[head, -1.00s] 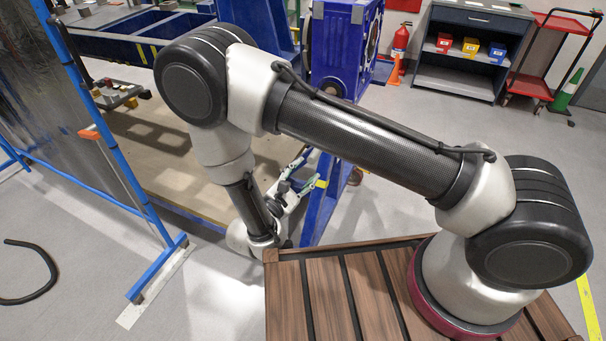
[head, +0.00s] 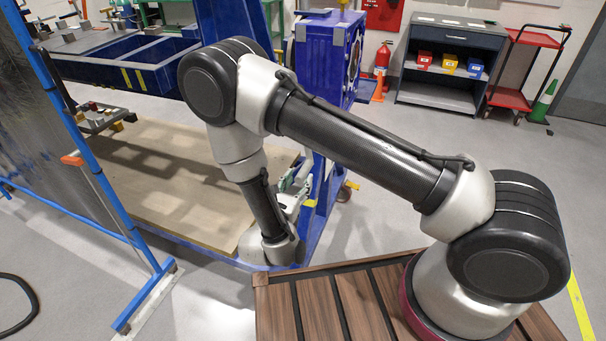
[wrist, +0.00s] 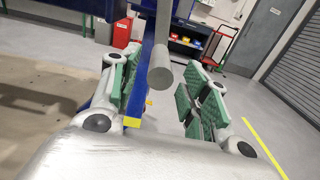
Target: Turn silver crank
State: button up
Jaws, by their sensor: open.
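The silver crank (wrist: 160,78) shows in the wrist view as a grey round bar end, with a grey arm rising from it to the top edge. My gripper (wrist: 158,90) is open, with green-padded fingers to the left and right of the bar. The bar appears between the fingers in the picture; its depth relative to the pads is hard to tell, and no grip on it shows. In the head view my gripper (head: 293,187) is small and partly hidden by my own wrist, beside the blue frame. The crank cannot be made out clearly there.
A blue upright frame (head: 323,185) stands close to my gripper. A blue-framed screen (head: 105,200) is at the left. A beige board (head: 165,185) lies behind my wrist. A grey cabinet (head: 445,65) and red cart (head: 520,75) stand farther back. Floor at the right is open.

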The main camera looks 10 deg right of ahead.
aim_at(303, 173)
jog(key=shift+x, duration=2.4)
grip_shut()
